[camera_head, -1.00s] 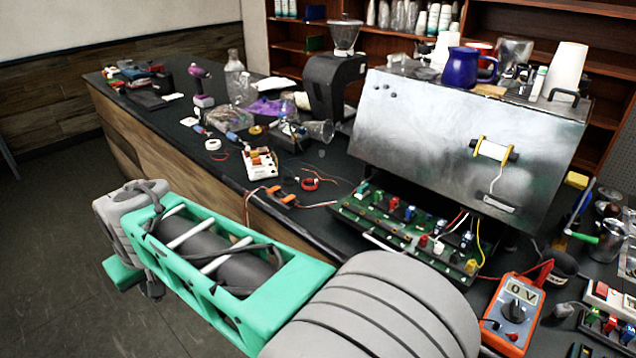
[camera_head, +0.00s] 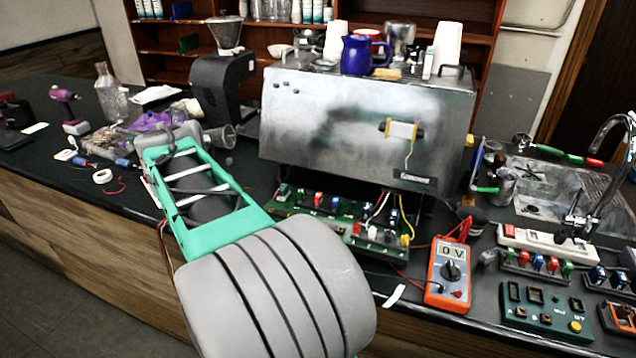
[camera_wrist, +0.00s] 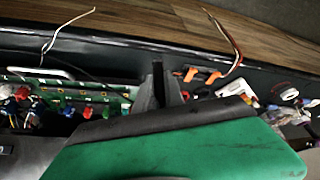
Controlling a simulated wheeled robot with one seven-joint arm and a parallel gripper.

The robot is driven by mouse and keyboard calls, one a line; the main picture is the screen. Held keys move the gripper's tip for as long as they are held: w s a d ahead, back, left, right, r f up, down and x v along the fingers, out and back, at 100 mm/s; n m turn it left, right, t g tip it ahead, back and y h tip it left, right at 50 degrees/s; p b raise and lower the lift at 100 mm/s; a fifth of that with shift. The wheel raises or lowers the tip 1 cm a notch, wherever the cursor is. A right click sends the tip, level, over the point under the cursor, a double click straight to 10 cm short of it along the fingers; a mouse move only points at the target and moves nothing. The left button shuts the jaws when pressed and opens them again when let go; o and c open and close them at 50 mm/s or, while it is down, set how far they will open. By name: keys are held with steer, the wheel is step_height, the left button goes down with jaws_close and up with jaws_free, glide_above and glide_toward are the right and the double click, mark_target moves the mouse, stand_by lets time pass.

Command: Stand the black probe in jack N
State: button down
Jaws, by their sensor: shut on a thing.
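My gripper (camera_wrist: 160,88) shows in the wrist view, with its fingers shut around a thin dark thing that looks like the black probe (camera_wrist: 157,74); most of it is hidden. A green panel (camera_head: 545,312) with dark sockets and a yellow button lies right of the meter. Its letters are too small to read, so I cannot tell which jack is N.
The open metal brewer (camera_head: 365,130) has a green circuit board (camera_head: 330,212) with coloured parts and wires below it. A white strip (camera_head: 548,243) and small coloured-part racks (camera_head: 537,265) crowd the right. Orange clips (camera_wrist: 198,75) lie near the counter edge. A sink (camera_head: 560,185) is behind.

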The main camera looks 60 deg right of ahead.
steer(key=s+d+r+m+g+p, duration=0.1)
steer(key=s+d+r+m+g, duration=0.15)
steer(key=s+d+m, duration=0.6)
steer(key=s+d+r+m+g, duration=0.25)
steer(key=s+d+m, duration=0.35)
steer(key=s+d, duration=0.55)
steer(key=shift+n, duration=0.25)
steer(key=f+b, duration=0.2)
steer(key=s+a+f+b, duration=0.1)
steer(key=f+b, duration=0.1)
steer(key=a+f+b, duration=0.1)
steer(key=f, duration=0.2)
steer(key=shift+s+b, duration=0.4)
steer(key=shift+r, duration=0.2)
steer(key=shift+w+a+f, duration=0.1)
steer(key=shift+a, duration=0.05)
steer(key=shift+f, duration=0.7)
steer(key=c, duration=1.3)
jaws_free()
steer(key=shift+c, duration=0.2)
